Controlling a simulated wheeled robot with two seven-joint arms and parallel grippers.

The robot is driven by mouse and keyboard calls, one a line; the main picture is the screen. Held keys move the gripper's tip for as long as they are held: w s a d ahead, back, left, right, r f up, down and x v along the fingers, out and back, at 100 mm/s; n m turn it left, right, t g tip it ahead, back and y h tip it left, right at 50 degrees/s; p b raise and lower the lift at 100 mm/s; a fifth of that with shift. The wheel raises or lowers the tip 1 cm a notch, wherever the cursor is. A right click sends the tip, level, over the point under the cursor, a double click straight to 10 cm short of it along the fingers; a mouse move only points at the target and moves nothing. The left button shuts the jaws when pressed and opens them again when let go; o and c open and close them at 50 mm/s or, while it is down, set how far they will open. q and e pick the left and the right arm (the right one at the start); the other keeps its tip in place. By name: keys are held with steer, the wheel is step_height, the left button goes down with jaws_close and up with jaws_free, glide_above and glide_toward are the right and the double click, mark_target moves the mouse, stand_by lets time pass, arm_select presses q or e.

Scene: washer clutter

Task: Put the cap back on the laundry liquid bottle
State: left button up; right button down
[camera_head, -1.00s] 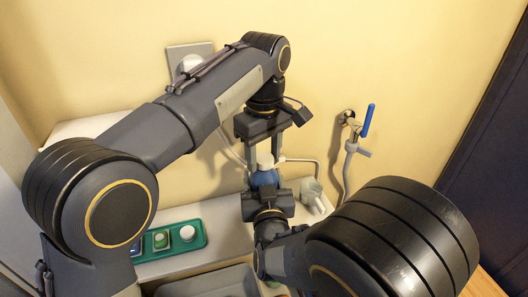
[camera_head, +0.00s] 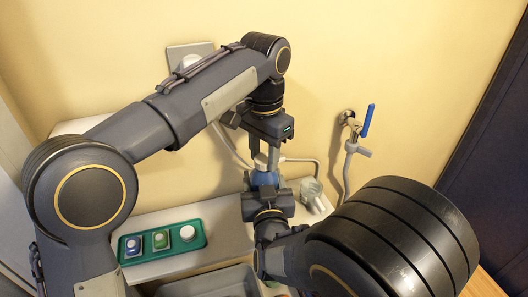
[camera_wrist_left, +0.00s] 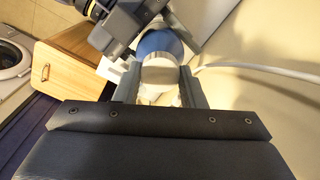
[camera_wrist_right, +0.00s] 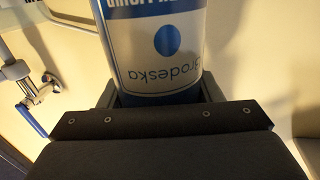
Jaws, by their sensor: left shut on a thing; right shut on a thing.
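The laundry liquid bottle (camera_head: 264,179) stands near the wall, its blue shoulder showing between my two grippers. In the right wrist view its labelled body (camera_wrist_right: 165,50) fills the space between the fingers. My right gripper (camera_head: 267,191) is shut on the bottle body. The pale cap (camera_head: 261,160) is at the bottle's top, between the fingers of my left gripper (camera_head: 265,153), which is shut on it from above. In the left wrist view the cap (camera_wrist_left: 159,76) lines up with the blue bottle top (camera_wrist_left: 160,43). Whether the cap is seated or threaded cannot be told.
A green tray (camera_head: 190,252) with small blue, green and white items lies left on the white ledge. A tap with a blue lever (camera_head: 368,121) is on the wall. A grey basin (camera_head: 208,287) is in front.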

arm_select(q)
steer(key=shift+m, duration=1)
steer(key=o, duration=1.2)
steer(key=shift+c, duration=0.2)
steer(key=shift+r, duration=3.75)
arm_select(e)
steer(key=shift+c, duration=1.8)
jaws_free()
